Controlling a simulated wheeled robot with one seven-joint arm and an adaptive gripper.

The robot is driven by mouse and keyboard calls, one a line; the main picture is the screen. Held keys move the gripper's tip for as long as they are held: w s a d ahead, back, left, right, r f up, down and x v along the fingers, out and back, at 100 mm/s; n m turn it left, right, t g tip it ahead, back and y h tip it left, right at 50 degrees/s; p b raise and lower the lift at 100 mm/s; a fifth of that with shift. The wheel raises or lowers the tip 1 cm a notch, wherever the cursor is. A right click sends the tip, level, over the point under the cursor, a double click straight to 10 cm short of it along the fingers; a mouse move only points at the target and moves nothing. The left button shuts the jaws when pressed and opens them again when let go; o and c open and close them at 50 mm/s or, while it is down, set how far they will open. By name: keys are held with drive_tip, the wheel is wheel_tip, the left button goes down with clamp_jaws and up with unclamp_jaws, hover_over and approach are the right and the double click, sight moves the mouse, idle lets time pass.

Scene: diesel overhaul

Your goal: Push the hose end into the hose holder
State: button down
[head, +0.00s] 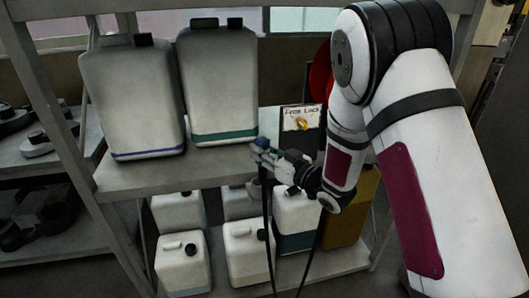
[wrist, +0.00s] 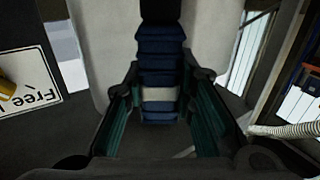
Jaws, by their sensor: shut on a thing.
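My gripper (head: 268,160) is at the front edge of the upper shelf, in front of the jugs. It is shut on the hose end (wrist: 160,50), a blue ribbed piece with a pale band and a black part at its far end. In the head view the blue hose end (head: 262,144) shows small at the fingertips. A black hose (head: 269,225) hangs below the gripper. The teal-lined fingers stand on both sides of the hose end in the wrist view. I cannot make out the hose holder for certain in either view.
Two large white jugs (head: 130,95) stand on the upper shelf (head: 165,175), left of my gripper. A "Free Lock" sign (head: 302,118) stands behind it and also shows in the wrist view (wrist: 28,85). Several smaller jugs (head: 182,262) fill the lower shelf.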

drive_tip(key=w+a+f+b, duration=0.1)
drive_tip(key=w+f+b, duration=0.2)
drive_tip(key=w, duration=0.3)
drive_tip(key=shift+w+a+f+b, duration=0.25)
drive_tip(key=shift+a+b, duration=0.15)
drive_tip(key=shift+b, duration=0.35)
wheel_tip(320, 180, down, 8)
drive_tip(key=b, duration=0.4)
idle(2.7)
drive_tip(key=c, duration=1.2)
unclamp_jaws()
drive_tip(key=shift+c, duration=0.2)
